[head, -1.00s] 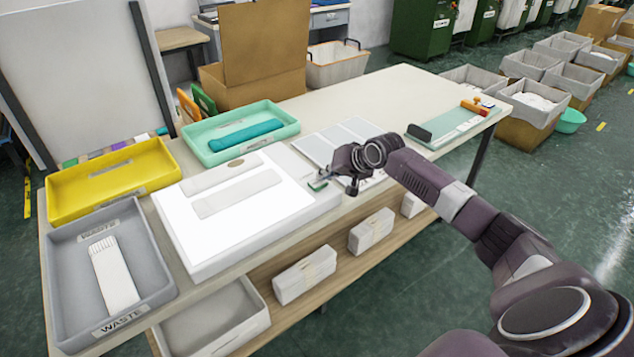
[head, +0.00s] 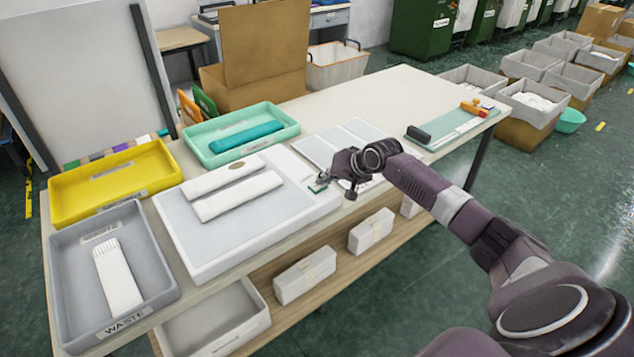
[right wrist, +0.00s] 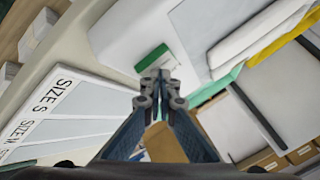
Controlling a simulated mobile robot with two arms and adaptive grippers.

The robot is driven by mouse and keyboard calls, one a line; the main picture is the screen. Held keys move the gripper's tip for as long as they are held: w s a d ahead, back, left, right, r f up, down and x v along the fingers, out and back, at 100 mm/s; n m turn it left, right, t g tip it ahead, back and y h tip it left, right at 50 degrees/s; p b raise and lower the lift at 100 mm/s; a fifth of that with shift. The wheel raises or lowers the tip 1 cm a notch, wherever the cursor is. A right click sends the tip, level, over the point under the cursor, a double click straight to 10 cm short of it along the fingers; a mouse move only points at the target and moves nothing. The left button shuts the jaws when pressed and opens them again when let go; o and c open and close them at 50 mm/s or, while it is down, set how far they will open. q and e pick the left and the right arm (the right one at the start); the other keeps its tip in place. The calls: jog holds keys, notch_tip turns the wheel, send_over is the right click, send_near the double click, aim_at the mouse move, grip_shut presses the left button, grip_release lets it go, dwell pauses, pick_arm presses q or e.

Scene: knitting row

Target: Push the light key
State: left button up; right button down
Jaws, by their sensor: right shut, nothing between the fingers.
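The light box (head: 225,232) stands on the table, its grey panel unlit. The light key (head: 316,188), small and green, is at the box's right end. It also shows in the right wrist view (right wrist: 152,60), green beside a white part. My right gripper (head: 324,179) is shut and empty, its fingertips right at the key. In the right wrist view the closed fingertips (right wrist: 158,74) overlap the key's lower edge; I cannot tell whether they touch it. Two white knitted pieces (head: 238,196) lie on the box. My left gripper is not in view.
A grey waste tray (head: 150,262) with a white piece and a yellow tray (head: 68,203) are at the left. A mint tray (head: 205,150) with a teal roll stands behind the box. Size cards (right wrist: 62,108) lie beside the gripper.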

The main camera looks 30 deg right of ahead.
aim_at(323, 186)
notch_tip(323, 186, up, 6)
jog(key=p, duration=0.6)
dwell(0.5)
